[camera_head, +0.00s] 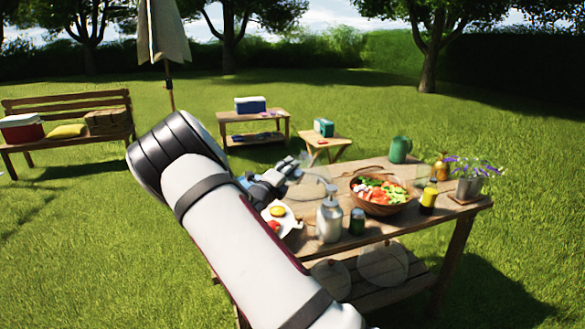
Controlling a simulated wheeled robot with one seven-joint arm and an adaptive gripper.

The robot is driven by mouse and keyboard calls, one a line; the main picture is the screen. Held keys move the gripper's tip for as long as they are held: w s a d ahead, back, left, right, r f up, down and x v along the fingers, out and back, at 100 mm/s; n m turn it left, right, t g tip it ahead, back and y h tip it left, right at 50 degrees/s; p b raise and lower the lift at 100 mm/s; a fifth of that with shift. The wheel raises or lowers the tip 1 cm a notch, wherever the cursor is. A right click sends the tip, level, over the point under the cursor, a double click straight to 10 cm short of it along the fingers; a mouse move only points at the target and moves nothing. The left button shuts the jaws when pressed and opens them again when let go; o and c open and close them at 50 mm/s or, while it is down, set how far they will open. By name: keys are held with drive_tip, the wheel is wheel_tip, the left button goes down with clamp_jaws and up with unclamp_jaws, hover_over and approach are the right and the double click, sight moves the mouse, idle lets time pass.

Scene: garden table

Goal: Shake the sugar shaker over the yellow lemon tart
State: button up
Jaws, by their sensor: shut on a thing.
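My gripper (288,172) is above the left end of the wooden table (340,172), a little above and beyond the tart. It is shut on a small silvery thing that is hard to separate from the fingers; I take it for the sugar shaker, mostly hidden. The yellow lemon tart (277,211) sits on a white plate (290,222) at the table's left edge, just below my gripper in the picture. A small red item (274,226) is beside it. My arm covers the plate's left part.
A silvery bottle (329,220) and a dark green jar (357,222) stand right of the plate. Behind them is a salad bowl (380,208). A yellow jar (428,201), green jug (400,150) and flower pot (468,187) stand farther right. Clear glassware is near my gripper.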

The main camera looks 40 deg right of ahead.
drive_tip(key=n, duration=0.1)
drive_tip(key=n+b, duration=0.1)
drive_tip(key=n, duration=0.1)
drive_tip(key=shift+f, duration=0.3)
drive_tip(key=n, duration=0.1)
drive_tip(key=n+b, duration=0.1)
drive_tip(key=n, duration=0.1)
drive_tip(key=n+b, duration=0.1)
drive_tip(key=shift+f, duration=0.25)
drive_tip(key=n, duration=0.1)
drive_tip(key=n+p, duration=0.1)
drive_tip(key=n, duration=0.1)
drive_tip(key=shift+w+a+f, duration=0.15)
drive_tip(key=shift+w, duration=0.1)
drive_tip(key=n, duration=0.2)
drive_tip(key=w+f+n, duration=0.1)
drive_tip(key=n, duration=0.2)
drive_tip(key=shift+w+a+f+n, duration=0.15)
drive_tip(key=shift+a+f+n, duration=0.15)
drive_tip(key=shift+a, duration=0.05)
